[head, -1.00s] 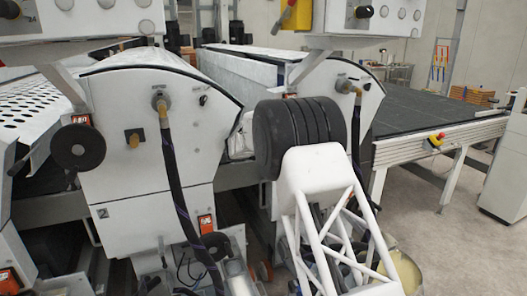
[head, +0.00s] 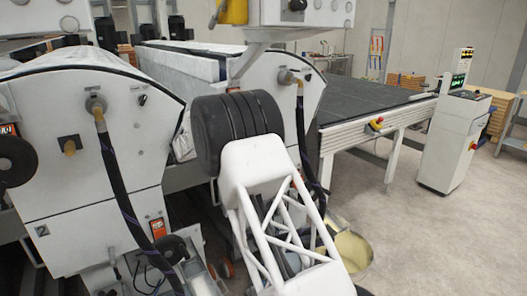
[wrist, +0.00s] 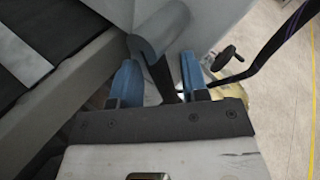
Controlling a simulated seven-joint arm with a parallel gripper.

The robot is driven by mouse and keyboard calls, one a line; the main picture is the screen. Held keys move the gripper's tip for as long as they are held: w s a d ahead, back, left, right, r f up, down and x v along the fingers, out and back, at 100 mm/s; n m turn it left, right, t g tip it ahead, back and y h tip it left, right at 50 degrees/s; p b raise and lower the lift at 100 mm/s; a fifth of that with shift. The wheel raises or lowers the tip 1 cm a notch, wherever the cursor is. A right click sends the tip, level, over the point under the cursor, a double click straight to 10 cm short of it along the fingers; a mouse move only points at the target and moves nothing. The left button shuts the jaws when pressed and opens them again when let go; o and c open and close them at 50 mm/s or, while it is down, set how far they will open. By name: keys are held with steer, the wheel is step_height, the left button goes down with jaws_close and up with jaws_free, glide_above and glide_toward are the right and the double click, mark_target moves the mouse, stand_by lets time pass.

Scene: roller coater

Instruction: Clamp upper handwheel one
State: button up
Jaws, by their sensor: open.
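In the wrist view my gripper (wrist: 158,72) is open, with its two blue fingers apart. A grey curved piece with a dark stem (wrist: 160,45) shows between and beyond the fingers; I cannot tell whether it is part of a handwheel or whether it touches them. In the head view a black handwheel (head: 14,162) is cut by the left edge, and a lower dark handwheel (head: 171,248) sits near the machine's foot. My arm hides my gripper there.
White machine housings (head: 100,160) with hanging black hoses (head: 128,195) stand at left and centre. A dark conveyor table (head: 365,95) extends to the right. A white control cabinet (head: 452,140) stands beyond it. The floor at right is open.

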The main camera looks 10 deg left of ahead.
steer(key=s+a+m+t, duration=0.2)
steer(key=s+m+t, duration=0.1)
steer(key=s+m, duration=0.25)
steer(key=s+d+r+m+g+h, duration=0.1)
steer(key=s+d+r+m+g, duration=0.1)
steer(key=d, duration=0.7)
steer(key=s+d+r+m+g+h, duration=0.1)
steer(key=d+m, duration=0.4)
steer(key=d, duration=0.5)
steer(key=s+d+r+m+g+h, duration=0.1)
steer(key=s+d+r+m+g, duration=0.2)
steer(key=d, duration=0.7)
steer(key=shift+s+d+r+m+g, duration=0.15)
steer(key=shift+s+r+m+g, duration=0.25)
steer(key=shift+s+g, duration=0.5)
steer(key=shift+s+t, duration=0.1)
steer(key=shift+t, duration=0.2)
steer(key=w+a+f+n+t+y, duration=0.1)
steer(key=a+n, duration=0.3)
steer(key=a, duration=0.6)
steer(key=w+a+f+n+t+y, duration=0.1)
steer(key=w+a+f+n+t, duration=0.2)
steer(key=a, duration=0.7)
steer(key=w+a+f+n+t+y, duration=0.1)
steer(key=w+a+f+n+t, duration=0.1)
steer(key=a+n, duration=0.5)
steer(key=a+f+t, duration=0.1)
steer(key=a, duration=0.1)
steer(key=shift+w+a+t, duration=0.3)
steer(key=shift+a, duration=0.1)
